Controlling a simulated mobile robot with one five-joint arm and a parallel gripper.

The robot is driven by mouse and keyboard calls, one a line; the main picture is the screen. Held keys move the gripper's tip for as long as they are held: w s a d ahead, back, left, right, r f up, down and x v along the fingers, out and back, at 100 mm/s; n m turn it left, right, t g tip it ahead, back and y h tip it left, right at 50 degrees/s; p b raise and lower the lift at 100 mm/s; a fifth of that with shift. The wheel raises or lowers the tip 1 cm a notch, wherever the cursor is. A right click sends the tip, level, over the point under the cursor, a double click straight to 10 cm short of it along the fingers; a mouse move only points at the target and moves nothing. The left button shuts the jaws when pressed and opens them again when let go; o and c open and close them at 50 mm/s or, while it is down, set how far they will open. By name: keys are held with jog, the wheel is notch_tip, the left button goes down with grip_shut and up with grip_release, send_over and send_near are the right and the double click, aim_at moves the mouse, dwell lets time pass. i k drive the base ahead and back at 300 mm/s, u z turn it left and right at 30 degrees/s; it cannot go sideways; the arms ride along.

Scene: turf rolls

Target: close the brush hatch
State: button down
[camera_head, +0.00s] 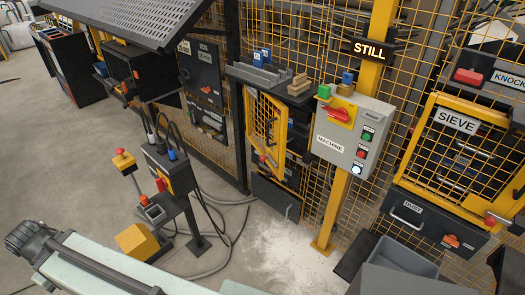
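I can read no label saying brush. A yellow-framed mesh hatch (264,125) under the dark shelf seems to be the one; it stands swung out at an angle, with a dark opening to its right. A second yellow mesh hatch, labelled SIEVE (457,122), is at the right and looks shut. A dark panel (201,73) with a small orange handle is on the fence at the left of the shelf; its label is too small to read. I can make out no gripper fingers in view.
A control stand (168,180) with cables is left of the hatch. Pale dust (285,255) covers the floor in front. A grey bin (403,260) is at lower right.

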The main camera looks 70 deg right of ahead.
aim_at(281, 122)
jog(key=i, duration=0.85)
jog(key=z, duration=0.05)
